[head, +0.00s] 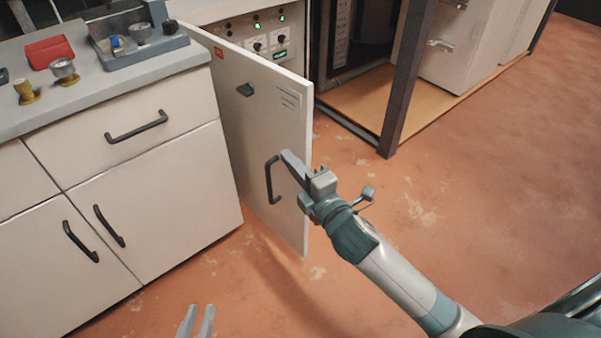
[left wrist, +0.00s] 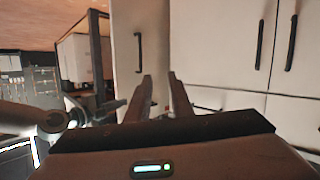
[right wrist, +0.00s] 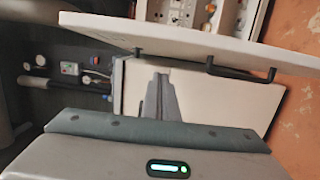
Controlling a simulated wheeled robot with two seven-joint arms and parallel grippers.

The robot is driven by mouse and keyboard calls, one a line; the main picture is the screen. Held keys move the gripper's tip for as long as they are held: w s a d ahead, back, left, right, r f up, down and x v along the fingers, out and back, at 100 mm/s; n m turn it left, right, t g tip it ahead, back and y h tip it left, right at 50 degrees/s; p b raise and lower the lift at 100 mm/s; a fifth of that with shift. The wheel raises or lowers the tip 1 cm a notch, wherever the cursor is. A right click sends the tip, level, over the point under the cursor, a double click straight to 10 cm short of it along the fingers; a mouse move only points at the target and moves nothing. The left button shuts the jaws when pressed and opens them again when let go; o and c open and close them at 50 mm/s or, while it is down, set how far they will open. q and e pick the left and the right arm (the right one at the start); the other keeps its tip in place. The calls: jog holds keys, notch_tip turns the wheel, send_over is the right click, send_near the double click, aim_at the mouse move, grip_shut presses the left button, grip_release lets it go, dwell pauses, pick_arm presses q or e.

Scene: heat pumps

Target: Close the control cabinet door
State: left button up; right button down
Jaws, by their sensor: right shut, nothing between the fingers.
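The white control cabinet door (head: 250,120) stands swung open, its outer face with a dark vertical handle (head: 271,180) towards me. Behind it is the cabinet's panel of knobs and green lights (head: 262,42). My right gripper (head: 289,160) is shut and empty, on the handle side of the door near its free edge. I cannot tell if it touches the door. In the right wrist view its fingers (right wrist: 160,98) lie together below the door (right wrist: 190,38). My left gripper (head: 196,320) is low at the front, open and empty; the left wrist view shows its fingers apart (left wrist: 163,90).
A grey-topped counter (head: 80,85) with white drawers and dark handles stands left of the door. A red tray (head: 49,52) and small metal cups sit on it. A dark frame post (head: 405,85) stands to the right. The orange floor (head: 480,170) is clear at right.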

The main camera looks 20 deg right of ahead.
aim_at(299, 148)
pick_arm(q)
jog(key=shift+w+d+r+t+b, duration=0.2)
jog(key=shift+r+t, duration=0.25)
jog(key=shift+r, duration=0.3)
jog(key=shift+w+d+r+t+b, duration=0.1)
jog(key=shift+d+r+t+b, duration=0.1)
jog(key=shift+r+t, duration=0.4)
pick_arm(e)
jog(key=shift+w+d, duration=1.6)
jog(key=shift+w, duration=0.25)
pick_arm(q)
jog(key=shift+r, duration=0.1)
